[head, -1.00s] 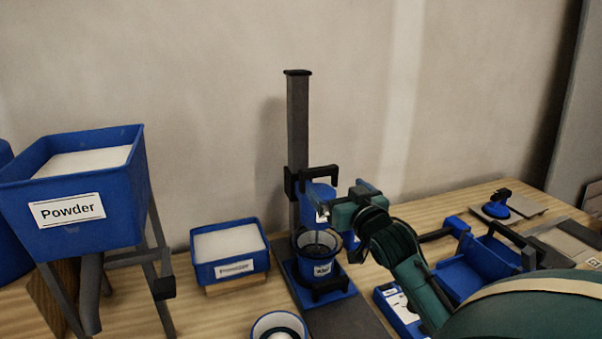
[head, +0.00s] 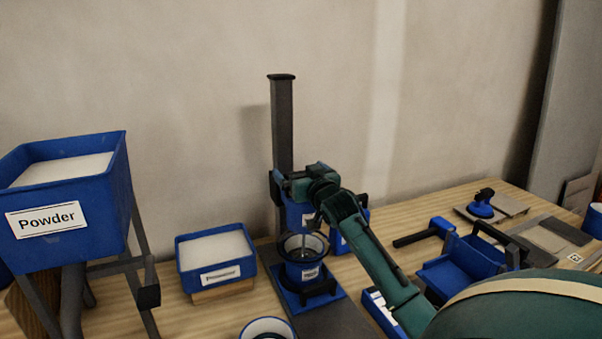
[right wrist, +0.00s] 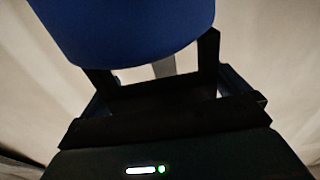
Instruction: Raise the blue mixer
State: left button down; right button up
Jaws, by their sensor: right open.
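The blue mixer (head: 298,214) is mounted on a dark upright column (head: 283,125). Its stirring end reaches toward a blue labelled bucket (head: 302,273) on the stand's blue base. My right gripper (head: 284,182) is open at the top of the mixer, by the column. It covers the mixer's upper part and most of its black handle. In the right wrist view the mixer's blue body (right wrist: 125,25) fills the top, above the open jaws (right wrist: 155,78). I cannot tell whether the jaws surround the handle. My left gripper is not in view.
A Powder hopper (head: 75,235) stands at the left. A blue tray of white powder (head: 215,262) sits beside the stand. A blue box (head: 465,268), a blue-headed tool (head: 430,231) and tiles (head: 540,235) lie at the right. Another bucket (head: 267,330) is at the front.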

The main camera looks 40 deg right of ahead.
jog(key=shift+c, duration=0.4)
jog(key=c, duration=1)
jog(key=shift+r, duration=0.1)
pick_arm(q)
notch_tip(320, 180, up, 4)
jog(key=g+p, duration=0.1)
jog(key=p, duration=0.5)
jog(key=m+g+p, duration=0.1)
jog(key=p, duration=0.5)
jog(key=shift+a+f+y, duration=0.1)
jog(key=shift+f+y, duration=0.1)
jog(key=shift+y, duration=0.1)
pick_arm(e)
notch_tip(320, 180, up, 13)
jog(key=shift+f, duration=0.1)
jog(key=o, duration=1)
jog(key=shift+o, duration=0.4)
